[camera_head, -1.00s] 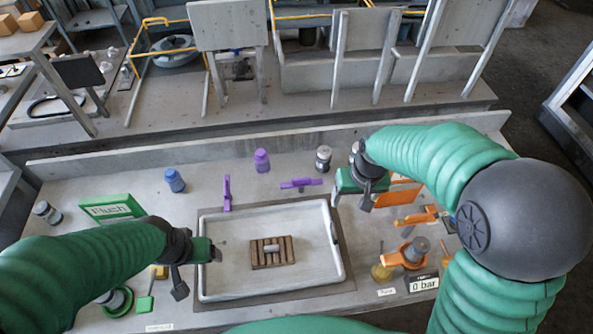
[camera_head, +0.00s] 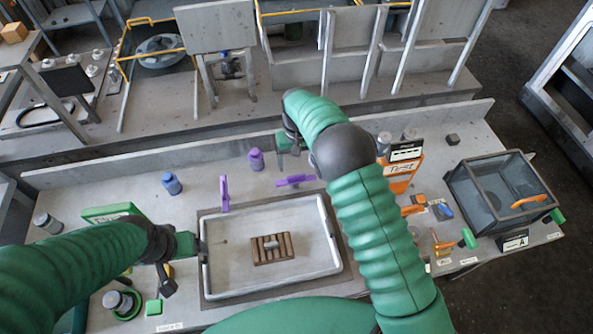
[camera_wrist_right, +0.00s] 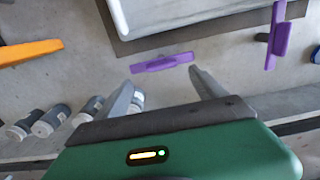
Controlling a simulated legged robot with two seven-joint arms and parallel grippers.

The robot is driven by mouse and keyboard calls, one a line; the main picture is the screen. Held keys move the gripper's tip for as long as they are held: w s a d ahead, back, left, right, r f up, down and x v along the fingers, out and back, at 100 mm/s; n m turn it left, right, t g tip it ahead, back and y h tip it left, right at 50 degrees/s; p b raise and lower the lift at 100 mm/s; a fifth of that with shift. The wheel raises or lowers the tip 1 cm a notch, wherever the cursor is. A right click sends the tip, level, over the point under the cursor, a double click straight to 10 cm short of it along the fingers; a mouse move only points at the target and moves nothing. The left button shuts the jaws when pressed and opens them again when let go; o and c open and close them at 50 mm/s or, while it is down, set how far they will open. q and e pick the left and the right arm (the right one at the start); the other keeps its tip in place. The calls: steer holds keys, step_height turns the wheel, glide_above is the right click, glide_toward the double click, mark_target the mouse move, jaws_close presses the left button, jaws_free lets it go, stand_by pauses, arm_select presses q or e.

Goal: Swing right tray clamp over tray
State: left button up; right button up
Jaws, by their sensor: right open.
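The white tray (camera_head: 327,262) lies on a dark mat and holds a brown slatted block (camera_head: 272,248). The right purple clamp (camera_head: 294,181) lies behind the tray, roughly parallel to its back edge and off it. It also shows in the right wrist view (camera_wrist_right: 162,62), ahead of my fingers. The left purple clamp (camera_head: 224,193) points toward the tray's back edge. My right gripper (camera_head: 285,150) is behind the right clamp; the right wrist view shows its fingers (camera_wrist_right: 160,82) apart and empty. My left gripper (camera_head: 192,245) is at the tray's left edge; its fingers are unclear.
A purple knob (camera_head: 256,160) and a blue knob (camera_head: 172,184) stand behind the tray. Grey cylinders (camera_wrist_right: 52,118) stand beside my right gripper. An orange panel (camera_head: 402,175) and a dark glass bin (camera_head: 500,190) are at right. My right arm crosses the tray's right side.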

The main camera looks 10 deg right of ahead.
mark_target(296, 175)
steer(key=f, duration=0.5)
steer(key=shift+a+f+p, duration=0.3)
steer(key=shift+f+p, duration=0.05)
steer(key=shift+f, duration=0.05)
steer(key=shift+d+f, duration=0.1)
steer(key=shift+f, duration=0.15)
steer(key=shift+d, duration=0.15)
steer(key=c, duration=0.4)
jaws_close()
